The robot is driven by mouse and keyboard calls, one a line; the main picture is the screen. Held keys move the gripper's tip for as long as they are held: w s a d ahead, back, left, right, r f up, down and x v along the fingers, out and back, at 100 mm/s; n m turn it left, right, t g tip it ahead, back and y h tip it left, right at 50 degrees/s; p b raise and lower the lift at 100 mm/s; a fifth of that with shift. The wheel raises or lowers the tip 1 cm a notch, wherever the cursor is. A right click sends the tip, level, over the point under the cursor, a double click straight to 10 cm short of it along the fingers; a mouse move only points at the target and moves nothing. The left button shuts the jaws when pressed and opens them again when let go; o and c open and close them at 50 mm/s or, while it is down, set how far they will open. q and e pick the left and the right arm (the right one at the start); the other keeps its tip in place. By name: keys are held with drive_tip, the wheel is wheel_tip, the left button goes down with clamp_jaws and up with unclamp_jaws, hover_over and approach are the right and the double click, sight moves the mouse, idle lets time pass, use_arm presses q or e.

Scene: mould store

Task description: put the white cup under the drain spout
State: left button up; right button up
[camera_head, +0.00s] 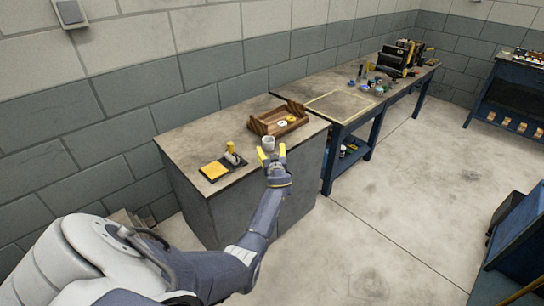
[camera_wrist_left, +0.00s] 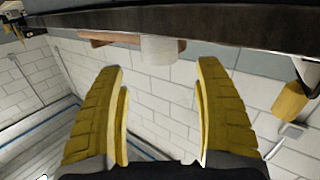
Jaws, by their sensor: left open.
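The white cup (camera_head: 268,143) stands on the top of a grey cabinet (camera_head: 190,143), in front of a wooden tray. My left gripper (camera_head: 272,153) is open, with its yellow fingers at the cabinet's edge close to the cup. In the left wrist view, which looks upside down, the cup (camera_wrist_left: 158,50) lies ahead of the gap between the open fingers (camera_wrist_left: 160,68); the fingers do not hold it. A small fitting with a yellow handle (camera_head: 231,149) stands left of the cup; I cannot tell whether it is the drain spout. My right gripper is not in view.
The wooden tray (camera_head: 262,127) holds small round items. A yellow pad (camera_head: 214,170) lies left of the cup. A blue workbench (camera_head: 343,128) with tools on it continues along the wall to the right. The cabinet top's back left is clear.

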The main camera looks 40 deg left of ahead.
use_arm(q)
drive_tip(key=s+d+f+m+g+h, duration=0.1)
drive_tip(key=s+d+f+m+h, duration=0.2)
drive_tip(key=s+d+f, duration=0.75)
drive_tip(key=s+d+f+m+g+h, duration=0.25)
drive_tip(key=s+f, duration=0.35)
drive_tip(key=f, duration=1)
drive_tip(key=s+d+f+m+g+h, duration=0.1)
drive_tip(key=s+d+f+m+h, duration=0.2)
drive_tip(key=s+d+f, duration=0.75)
drive_tip(key=s+d+f+m+g+h, duration=0.1)
drive_tip(key=s+d+f, duration=0.1)
drive_tip(key=s+f, duration=0.4)
drive_tip(key=s+d+f+m+g+h, duration=0.1)
drive_tip(key=s+f, duration=0.5)
drive_tip(key=s, duration=0.8)
drive_tip(key=s+d+f+m+g+h, duration=0.1)
drive_tip(key=s+d+f+m+g, duration=0.1)
drive_tip(key=s+f, duration=0.4)
drive_tip(key=s+d, duration=0.1)
drive_tip(key=s, duration=0.3)
drive_tip(key=shift+s+f, duration=0.25)
drive_tip(key=shift+s, duration=0.15)
drive_tip(key=shift+o, duration=0.9)
drive_tip(key=s+d+f+m+g, duration=0.1)
drive_tip(key=s+g, duration=0.1)
drive_tip(key=s, duration=1)
drive_tip(key=shift+s+d+f+h, duration=0.2)
drive_tip(key=shift+d+f+h, duration=0.15)
drive_tip(key=shift+d+h, duration=0.1)
